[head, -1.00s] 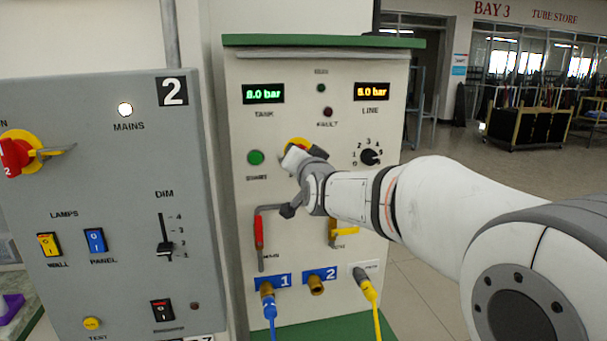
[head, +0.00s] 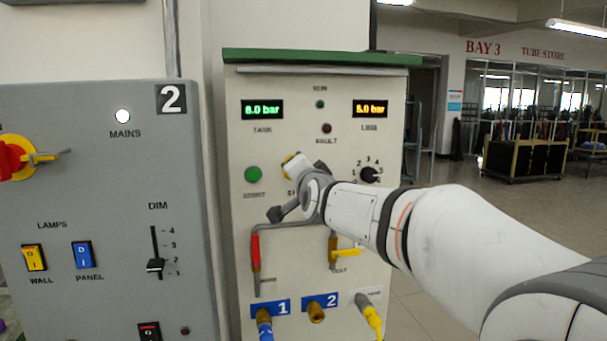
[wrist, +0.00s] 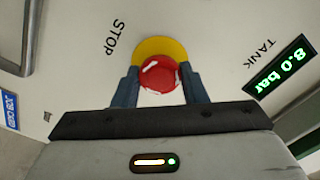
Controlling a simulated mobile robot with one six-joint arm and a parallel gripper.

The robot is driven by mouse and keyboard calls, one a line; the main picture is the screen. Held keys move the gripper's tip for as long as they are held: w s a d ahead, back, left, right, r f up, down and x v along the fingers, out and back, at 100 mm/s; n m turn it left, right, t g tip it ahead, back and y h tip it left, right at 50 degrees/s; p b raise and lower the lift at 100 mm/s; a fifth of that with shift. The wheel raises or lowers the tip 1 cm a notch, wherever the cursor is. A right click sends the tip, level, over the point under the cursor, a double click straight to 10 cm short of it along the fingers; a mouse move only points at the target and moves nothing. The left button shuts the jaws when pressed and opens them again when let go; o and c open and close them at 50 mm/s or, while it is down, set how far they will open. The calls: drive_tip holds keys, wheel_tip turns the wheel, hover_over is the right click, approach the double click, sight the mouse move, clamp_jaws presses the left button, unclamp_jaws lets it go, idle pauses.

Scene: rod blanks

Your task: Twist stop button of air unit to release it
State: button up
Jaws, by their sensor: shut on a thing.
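The stop button is a red mushroom head (wrist: 159,74) on a yellow round base, marked STOP, in the wrist view. My gripper (wrist: 162,84) has one finger on each side of the red head and is shut on it. In the head view my gripper (head: 298,168) is at the front of the air unit (head: 240,225), a pale panel with a green top. There my wrist hides most of the button, and only a bit of its yellow base shows.
A green start button (head: 253,174) is just left of my gripper and a black selector knob (head: 369,175) is to its right. Below are a red-handled lever (head: 255,252) and a yellow valve handle (head: 346,253). A grey switch panel (head: 105,215) stands at the left.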

drive_tip(key=shift+r, duration=0.2)
drive_tip(key=o, duration=0.8)
drive_tip(key=shift+w+f, duration=0.15)
drive_tip(key=shift+w, duration=0.05)
drive_tip(key=shift+o, duration=0.9)
drive_tip(key=shift+s, duration=0.1)
drive_tip(key=b+v, duration=0.1)
drive_tip(key=v, duration=0.6)
drive_tip(key=shift+s, duration=0.4)
drive_tip(key=shift+d, duration=0.1)
